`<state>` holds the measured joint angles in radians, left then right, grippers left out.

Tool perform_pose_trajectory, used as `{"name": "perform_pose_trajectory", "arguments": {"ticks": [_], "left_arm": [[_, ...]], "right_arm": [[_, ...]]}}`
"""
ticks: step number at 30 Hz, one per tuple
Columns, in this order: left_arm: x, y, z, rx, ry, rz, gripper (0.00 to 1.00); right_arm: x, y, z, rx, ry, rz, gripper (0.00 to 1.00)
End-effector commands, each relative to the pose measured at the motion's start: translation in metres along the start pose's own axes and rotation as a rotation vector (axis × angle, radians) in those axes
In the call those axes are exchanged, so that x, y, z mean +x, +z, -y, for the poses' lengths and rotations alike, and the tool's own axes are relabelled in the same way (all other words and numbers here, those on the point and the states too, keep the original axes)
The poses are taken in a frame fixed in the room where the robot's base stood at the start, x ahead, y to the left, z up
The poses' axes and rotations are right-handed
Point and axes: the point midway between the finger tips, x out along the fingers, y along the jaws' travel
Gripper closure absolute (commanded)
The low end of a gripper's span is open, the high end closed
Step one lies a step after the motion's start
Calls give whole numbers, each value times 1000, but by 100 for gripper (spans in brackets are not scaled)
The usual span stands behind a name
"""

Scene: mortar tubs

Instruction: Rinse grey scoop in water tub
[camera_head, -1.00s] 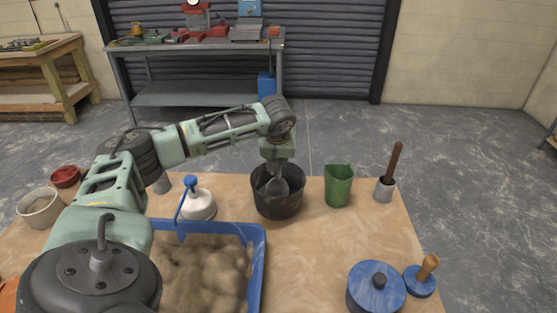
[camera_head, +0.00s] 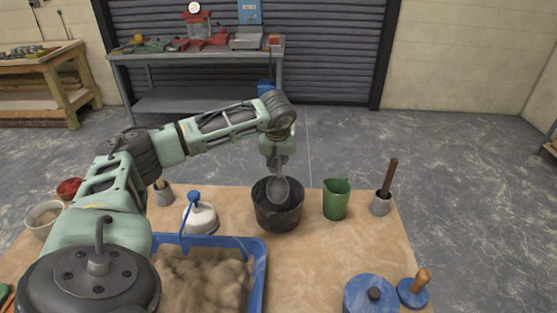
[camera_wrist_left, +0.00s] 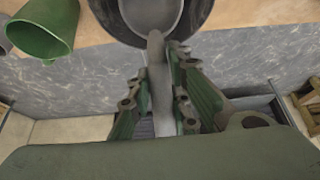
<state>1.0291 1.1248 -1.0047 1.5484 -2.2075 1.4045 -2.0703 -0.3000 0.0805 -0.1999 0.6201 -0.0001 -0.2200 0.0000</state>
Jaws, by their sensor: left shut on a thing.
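The grey scoop (camera_head: 279,189) hangs bowl-down from my left gripper (camera_head: 278,161), with its bowl at the mouth of the black tub (camera_head: 278,214). The lower tip of the bowl is just inside the tub's rim; I cannot see any water in it. In the left wrist view, my left gripper (camera_wrist_left: 160,95) is shut on the scoop's handle, and the scoop's bowl (camera_wrist_left: 152,14) lies over the dark tub (camera_wrist_left: 198,18). My right gripper is not in view.
A green jug (camera_head: 336,200) stands just right of the tub, then a grey cup (camera_head: 381,204) with a brown handle. A blue lidded pot (camera_head: 369,297) is front right.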

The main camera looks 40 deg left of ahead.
Motion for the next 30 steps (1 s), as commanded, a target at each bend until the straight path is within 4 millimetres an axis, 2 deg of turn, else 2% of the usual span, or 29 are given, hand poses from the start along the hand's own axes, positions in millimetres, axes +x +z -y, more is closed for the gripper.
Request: {"name": "perform_pose_trajectory", "arguments": {"ticks": [1, 18, 30], "left_arm": [[-7, -4, 0, -1, 1, -2, 100], [-47, -24, 0, 0, 1, -2, 100], [-48, -25, 0, 0, 1, -1, 100]], "right_arm": [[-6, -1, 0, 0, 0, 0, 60], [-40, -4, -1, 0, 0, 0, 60], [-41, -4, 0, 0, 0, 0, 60]]}}
